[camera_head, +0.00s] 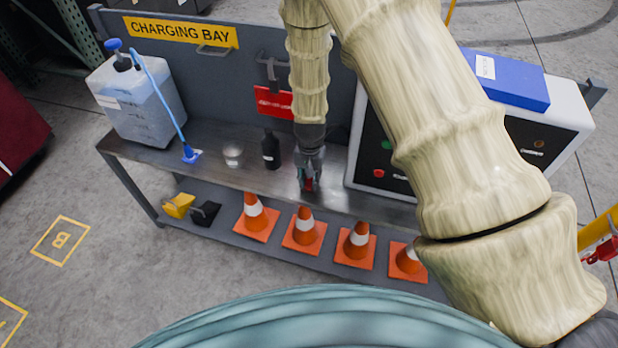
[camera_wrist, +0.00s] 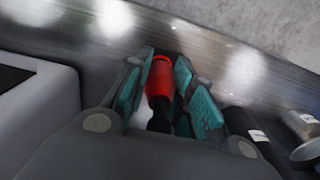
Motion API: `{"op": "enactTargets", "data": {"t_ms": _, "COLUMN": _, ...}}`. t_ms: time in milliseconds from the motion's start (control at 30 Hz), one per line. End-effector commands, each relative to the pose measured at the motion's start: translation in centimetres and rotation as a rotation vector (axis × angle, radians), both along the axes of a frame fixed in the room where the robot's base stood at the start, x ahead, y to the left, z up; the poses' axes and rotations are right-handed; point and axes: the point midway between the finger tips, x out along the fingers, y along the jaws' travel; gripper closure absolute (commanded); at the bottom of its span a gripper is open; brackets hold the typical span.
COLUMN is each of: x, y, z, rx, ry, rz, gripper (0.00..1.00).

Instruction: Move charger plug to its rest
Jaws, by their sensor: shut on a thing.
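My gripper (camera_head: 310,172) is over the metal bench, pointing down, near its front edge. In the wrist view, the teal finger pads (camera_wrist: 172,88) close on both sides of the charger plug (camera_wrist: 160,78), a red rounded piece with a black lower part. A little of its red (camera_head: 308,185) shows between the fingertips in the head view. I cannot tell whether it touches the bench top.
The bench (camera_head: 226,178) also bears a dark bottle (camera_head: 270,150), a metal cup (camera_head: 233,154) and a clear jug (camera_head: 143,105) on the left. A white cabinet (camera_head: 385,195) with a black front stands close right. Several orange cones (camera_head: 304,231) stand on the lower shelf.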

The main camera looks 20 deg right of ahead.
Motion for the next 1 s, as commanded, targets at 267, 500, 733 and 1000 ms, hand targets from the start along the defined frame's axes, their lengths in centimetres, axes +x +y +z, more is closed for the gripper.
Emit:
{"op": "enactTargets", "data": {"t_ms": 267, "x": 0.01, "y": 0.0, "z": -0.45, "rx": 0.0, "ry": 0.0, "rz": 0.0, "gripper": 1.0}}
{"op": "enactTargets", "data": {"t_ms": 500, "x": 0.01, "y": 0.01, "z": -0.82, "rx": 0.0, "ry": 0.0, "rz": 0.0, "gripper": 1.0}}
{"op": "enactTargets", "data": {"t_ms": 733, "x": 0.01, "y": 0.01, "z": -0.99, "rx": 0.0, "ry": 0.0, "rz": 0.0, "gripper": 0.64}}
{"op": "enactTargets", "data": {"t_ms": 1000, "x": 0.0, "y": 0.0, "z": -1.0, "rx": 0.0, "ry": 0.0, "rz": 0.0, "gripper": 0.51}}
